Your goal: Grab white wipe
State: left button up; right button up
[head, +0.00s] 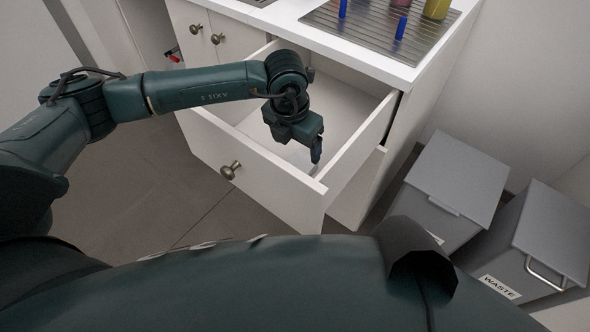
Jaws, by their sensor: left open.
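My left gripper (314,152) is open and points down into an open white drawer (262,178), near its front right part. A pale patch (297,154) shows beside and below the gripper inside the drawer. It may be the white wipe, but white on white and the gripper in front make this hard to tell. I cannot see whether the fingers touch anything. My right gripper is not in view.
The drawer's front and right side wall (362,142) stand close around the gripper. Above is a white counter (290,28) with a ridged drainer (358,42), blue posts and a yellowish jar (436,8). Two grey bins (458,176) (552,232) stand at right, one marked WASTE.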

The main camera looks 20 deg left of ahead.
pick_arm(q)
send_over(299, 166)
jog(key=f, duration=0.4)
jog(key=shift+s+f, duration=0.25)
jog(key=shift+w+f, duration=0.15)
jog(key=shift+f, duration=1.2)
jog(key=shift+w+f, duration=0.1)
jog(key=shift+f, duration=1.2)
jog(key=shift+f, duration=0.2)
jog(key=shift+r, duration=0.1)
jog(key=c, duration=1.1)
